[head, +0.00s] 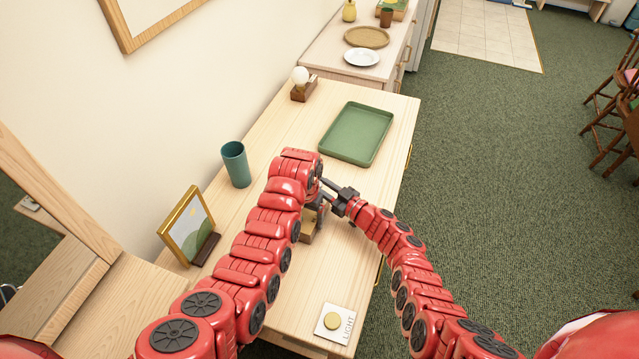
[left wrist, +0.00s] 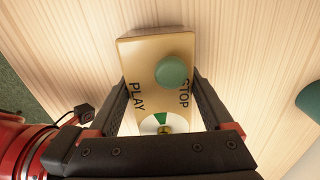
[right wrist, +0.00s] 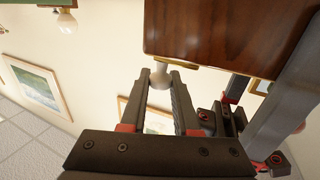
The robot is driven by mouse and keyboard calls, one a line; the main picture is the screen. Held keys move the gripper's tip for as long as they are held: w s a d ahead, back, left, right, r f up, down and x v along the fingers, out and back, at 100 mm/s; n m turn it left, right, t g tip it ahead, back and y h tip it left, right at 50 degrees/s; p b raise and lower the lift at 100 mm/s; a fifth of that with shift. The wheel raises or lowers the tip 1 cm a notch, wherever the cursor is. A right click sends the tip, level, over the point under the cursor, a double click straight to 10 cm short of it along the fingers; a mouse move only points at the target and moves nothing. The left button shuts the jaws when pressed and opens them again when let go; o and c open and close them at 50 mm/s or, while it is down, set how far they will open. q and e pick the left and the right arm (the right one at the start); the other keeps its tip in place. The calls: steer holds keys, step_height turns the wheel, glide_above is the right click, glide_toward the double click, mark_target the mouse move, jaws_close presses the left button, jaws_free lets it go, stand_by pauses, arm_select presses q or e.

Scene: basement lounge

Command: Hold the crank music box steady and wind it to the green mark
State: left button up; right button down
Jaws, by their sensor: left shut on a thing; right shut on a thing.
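The music box (head: 307,236) stands on the wooden table, mostly hidden by my left arm in the head view. In the left wrist view its brass top (left wrist: 142,62) has a green button (left wrist: 174,71), the words PLAY and STOP, and a white dial (left wrist: 150,125) with a green mark (left wrist: 160,118). My left gripper (left wrist: 160,92) is shut on the box, a finger on either side. In the right wrist view the box's dark wooden side (right wrist: 220,35) shows, with a pale crank knob (right wrist: 160,72). My right gripper (right wrist: 162,80) is shut on this knob. The dial's pointer is unclear.
A green tray (head: 356,133) lies beyond my grippers. A teal cup (head: 236,164) and a gold picture frame (head: 188,228) stand to the left. A light switch plate (head: 335,323) is near the front edge. A small round lamp (head: 301,78) stands at the back.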

steer(key=shift+d+f, duration=0.1)
stand_by(0.4)
steer(key=c, duration=0.6)
jaws_free()
steer(key=shift+c, duration=0.2)
steer(key=shift+s+d, duration=0.1)
steer(key=shift+s, duration=0.05)
steer(key=v, duration=1.1)
steer(key=shift+d, duration=0.4)
